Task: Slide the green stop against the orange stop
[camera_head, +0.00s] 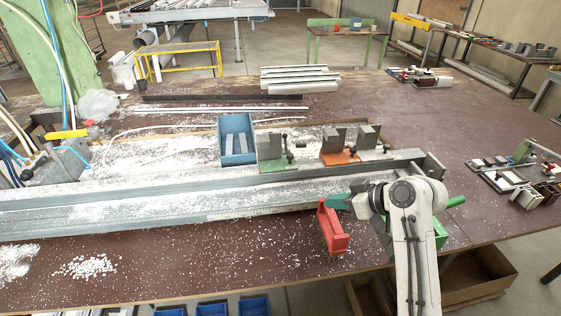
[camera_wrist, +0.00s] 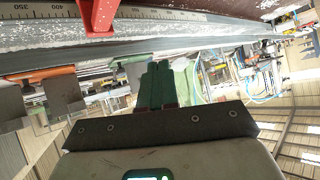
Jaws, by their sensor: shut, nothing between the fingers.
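The green stop, a grey upright block on a green base, stands on the long rail in the head view (camera_head: 270,148). The orange stop (camera_head: 333,142), a similar block on an orange base, stands to its right, with a clear gap between them. My gripper (camera_head: 334,202) is on the near side of the rail, below the orange stop in the picture, apart from both stops. In the wrist view its green fingers (camera_wrist: 165,75) are together and empty. There the orange base (camera_wrist: 42,74) is at left and a green base (camera_wrist: 130,59) is partly hidden behind the fingers.
A red bracket (camera_head: 332,230) is on the rail's near side, close to my gripper; it also shows in the wrist view (camera_wrist: 98,14). A grey block (camera_head: 367,138) stands right of the orange stop. A blue bin (camera_head: 236,151) is left of the green stop. White chips litter the bench.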

